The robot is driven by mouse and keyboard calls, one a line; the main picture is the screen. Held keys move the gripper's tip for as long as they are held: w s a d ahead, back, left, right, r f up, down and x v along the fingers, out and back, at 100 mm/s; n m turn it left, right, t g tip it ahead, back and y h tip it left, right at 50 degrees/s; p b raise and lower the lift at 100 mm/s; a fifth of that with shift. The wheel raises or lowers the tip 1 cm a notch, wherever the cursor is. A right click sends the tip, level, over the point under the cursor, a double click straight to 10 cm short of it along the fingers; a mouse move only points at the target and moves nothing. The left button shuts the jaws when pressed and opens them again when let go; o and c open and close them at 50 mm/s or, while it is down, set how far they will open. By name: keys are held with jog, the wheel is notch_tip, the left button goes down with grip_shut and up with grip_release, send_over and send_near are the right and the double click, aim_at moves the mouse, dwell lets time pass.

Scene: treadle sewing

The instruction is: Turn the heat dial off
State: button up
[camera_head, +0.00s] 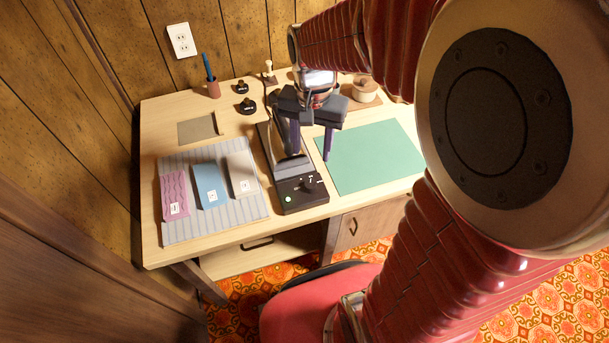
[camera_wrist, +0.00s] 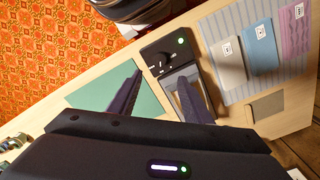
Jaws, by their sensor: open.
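A long black device (camera_head: 264,148) with a grey plate lies on the wooden desk. Its front control panel (camera_head: 300,201) has a lit green light (camera_head: 288,198) at the left and a dark dial with pale marks (camera_head: 311,183) at the right. In the wrist view the dial (camera_wrist: 155,60) and the lit green light (camera_wrist: 181,41) also show. The dial's exact setting is too small to tell. My gripper (camera_head: 310,157) is open and empty above the device, behind the panel. In the wrist view its two dark fingers (camera_wrist: 160,76) point towards the panel, apart from the dial.
A green mat (camera_head: 375,158) lies right of the device. A grey striped mat (camera_head: 235,211) with pink, blue and white fabric packets lies left. Behind are a pen cup (camera_head: 214,89), black knobbed pieces (camera_head: 247,106) and a lidded pot (camera_head: 365,90). A red seat (camera_head: 310,305) stands in front.

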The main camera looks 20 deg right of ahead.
aim_at(310, 182)
jog(key=shift+f, duration=0.15)
notch_tip(310, 182, down, 14)
jog(key=shift+r, duration=0.2)
dwell(0.7)
jog(key=shift+c, duration=0.4)
jog(key=c, duration=0.9)
jog(key=shift+a, duration=0.3)
jog(key=shift+w+d+r, duration=0.1)
jog(key=shift+w+d, duration=0.05)
jog(key=shift+d, duration=0.1)
jog(key=shift+c, duration=0.4)
